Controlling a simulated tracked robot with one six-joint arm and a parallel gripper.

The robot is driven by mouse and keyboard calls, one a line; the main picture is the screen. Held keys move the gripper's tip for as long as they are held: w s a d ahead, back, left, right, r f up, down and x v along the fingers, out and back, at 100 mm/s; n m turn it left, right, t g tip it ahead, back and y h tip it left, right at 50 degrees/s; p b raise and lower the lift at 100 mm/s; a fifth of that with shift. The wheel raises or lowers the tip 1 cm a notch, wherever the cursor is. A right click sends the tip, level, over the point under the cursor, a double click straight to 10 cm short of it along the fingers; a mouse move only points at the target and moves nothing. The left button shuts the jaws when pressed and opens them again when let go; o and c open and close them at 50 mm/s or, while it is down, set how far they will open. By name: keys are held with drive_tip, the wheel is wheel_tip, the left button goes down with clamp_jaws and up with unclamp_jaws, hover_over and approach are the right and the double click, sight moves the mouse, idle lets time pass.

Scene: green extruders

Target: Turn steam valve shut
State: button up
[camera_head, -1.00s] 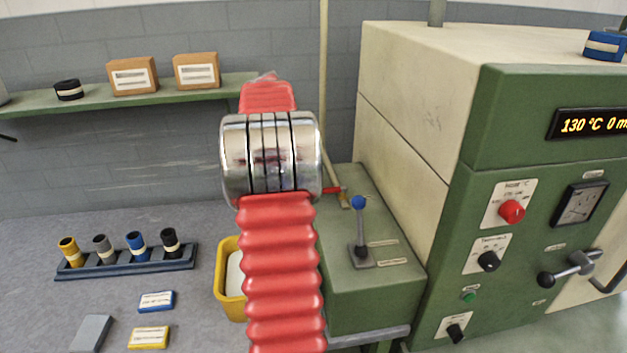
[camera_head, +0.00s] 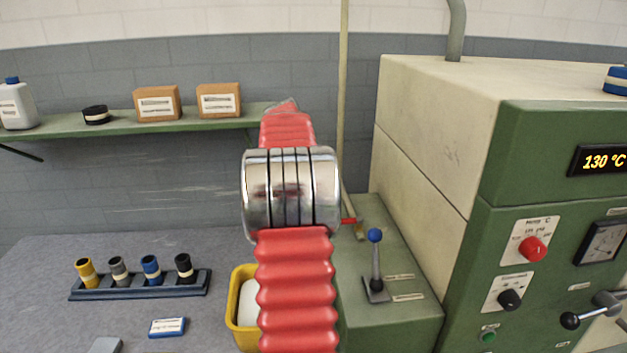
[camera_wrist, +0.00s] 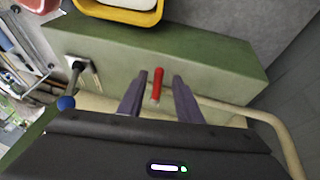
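The steam valve has a red handle (camera_head: 349,221) on a brass body (camera_head: 359,231), on the pale pipe (camera_head: 345,120) behind the green box (camera_head: 395,295). In the wrist view the red handle (camera_wrist: 158,84) lies between the two dark fingers of my gripper (camera_wrist: 156,86). The fingers are apart, with a gap on each side of the handle. Whether they are level with it in depth I cannot tell. In the head view my red bellows arm with its chrome joint hides my gripper and part of the pipe.
A blue-knobbed lever (camera_head: 376,260) stands on the green box, close to the valve. The large green and cream machine (camera_head: 470,140) is at right. A yellow tub (camera_head: 243,290) stands beside my arm. A rack of several coloured cups (camera_head: 140,285) sits on the grey bench at left.

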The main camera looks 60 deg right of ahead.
drive_tip(key=v, duration=1.2)
drive_tip(key=shift+w+r, duration=0.2)
idle(0.4)
drive_tip(key=w+a+n+t+h, duration=0.1)
drive_tip(key=w+a+n+t, duration=0.15)
drive_tip(key=a+n, duration=0.45)
drive_tip(key=w+a+n+t, duration=0.1)
drive_tip(key=w+a+n, duration=0.25)
drive_tip(key=a, duration=0.75)
drive_tip(key=w+a+n+t+h, duration=0.15)
drive_tip(key=w+a+n, duration=0.25)
drive_tip(key=a, duration=0.5)
drive_tip(key=s+a+f+n+t+y, duration=0.1)
drive_tip(key=s+a+f+n+t, duration=0.1)
drive_tip(key=a, duration=0.6)
drive_tip(key=s+a+f+n+t+y, duration=0.1)
drive_tip(key=s+a+f+n, duration=0.3)
drive_tip(key=a, duration=0.5)
drive_tip(key=s+a+f+n+t+y, duration=0.1)
drive_tip(key=s+a+f+n+t, duration=0.1)
drive_tip(key=a+f+n, duration=0.4)
drive_tip(key=s+a+n, duration=0.1)
drive_tip(key=a+n, duration=0.1)
drive_tip(key=a, duration=0.1)
drive_tip(key=shift+s+f+n+t, duration=0.3)
drive_tip(key=shift+s+n, duration=0.05)
drive_tip(key=shift+s, duration=0.05)
